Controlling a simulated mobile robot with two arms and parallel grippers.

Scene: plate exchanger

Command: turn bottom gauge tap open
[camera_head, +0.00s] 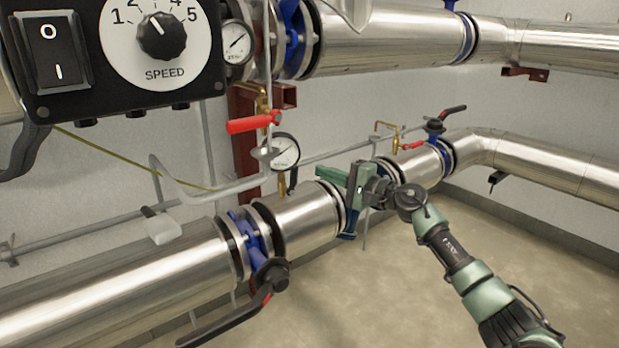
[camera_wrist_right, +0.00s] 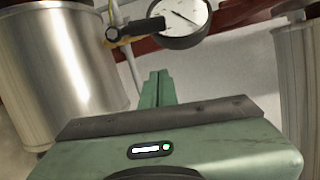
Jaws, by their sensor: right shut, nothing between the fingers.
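The bottom gauge (camera_head: 281,151) is a round white dial with a black rim above the lower steel pipe. Its brass tap (camera_head: 282,187) sits under the dial, with a small black handle (camera_head: 293,178) beside it. In the right wrist view the gauge (camera_wrist_right: 180,18) is at the top, and the tap with its black handle (camera_wrist_right: 135,30) is left of it. My right gripper (camera_head: 325,173) is shut and empty, just right of the tap and apart from it. Its closed fingers (camera_wrist_right: 157,88) point toward the gauge in the wrist view. My left gripper is not in view.
A red lever (camera_head: 254,123) is above the gauge. The lower pipe (camera_head: 305,217) runs beneath the tap. A valve with a long black lever (camera_head: 235,312) is at the front. A control box (camera_head: 112,60) fills the top left. Open floor (camera_head: 420,300) lies at the right.

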